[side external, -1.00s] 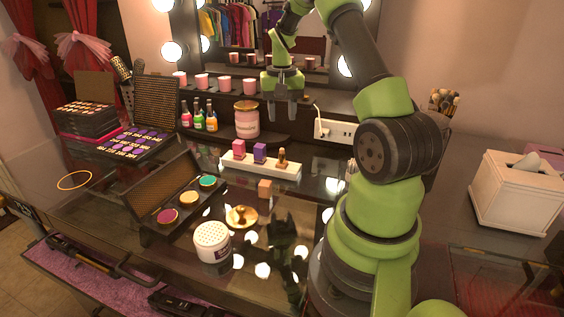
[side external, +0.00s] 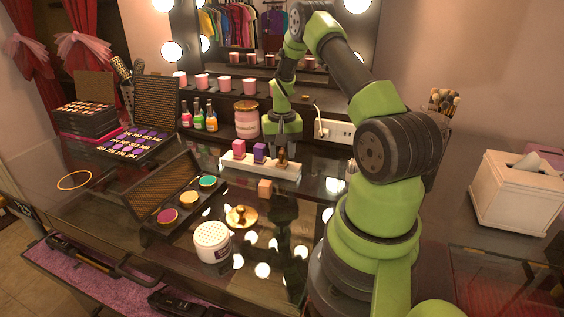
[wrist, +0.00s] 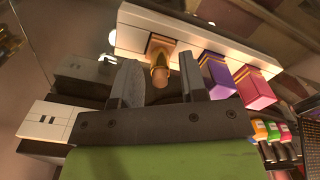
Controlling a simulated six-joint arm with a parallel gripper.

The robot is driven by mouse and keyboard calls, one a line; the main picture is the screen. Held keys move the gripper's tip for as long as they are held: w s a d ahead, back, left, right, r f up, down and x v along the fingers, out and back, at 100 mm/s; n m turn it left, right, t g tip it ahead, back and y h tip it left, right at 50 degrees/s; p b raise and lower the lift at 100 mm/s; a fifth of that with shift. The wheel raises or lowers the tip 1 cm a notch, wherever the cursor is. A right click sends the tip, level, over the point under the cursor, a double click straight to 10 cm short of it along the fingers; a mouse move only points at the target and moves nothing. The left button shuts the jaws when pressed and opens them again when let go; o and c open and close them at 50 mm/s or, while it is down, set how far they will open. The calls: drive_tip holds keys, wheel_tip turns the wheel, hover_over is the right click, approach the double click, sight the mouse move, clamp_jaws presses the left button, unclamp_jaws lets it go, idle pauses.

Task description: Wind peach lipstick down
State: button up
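The peach lipstick (side external: 282,158) stands upright at the right end of a white holder (side external: 237,162). In the wrist view, the lipstick (wrist: 160,76) shows a gold body and a brownish-peach tip, without a cap. My gripper (side external: 282,149) is open and points down over it, with one finger to each side in the picture. In the wrist view, my gripper (wrist: 161,70) has a clear gap between its fingers, and the lipstick shows in that gap. I cannot tell whether either finger touches it. A small peach block (side external: 265,188) sits on the glass table in front.
A purple lipstick (side external: 260,152) and a pink lipstick (side external: 239,148) share the holder to the left. A pink jar (side external: 247,120) and a power strip (side external: 335,130) stand behind. A palette (side external: 175,195) and white tub (side external: 212,241) are in front.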

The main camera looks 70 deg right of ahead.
idle(0.3)
drive_tip(key=m, duration=0.7)
drive_tip(key=shift+c, duration=0.4)
drive_tip(key=c, duration=0.6)
drive_tip(key=shift+o, duration=0.2)
drive_tip(key=n, duration=1.4)
drive_tip(key=o, duration=0.6)
drive_tip(key=shift+o, duration=0.2)
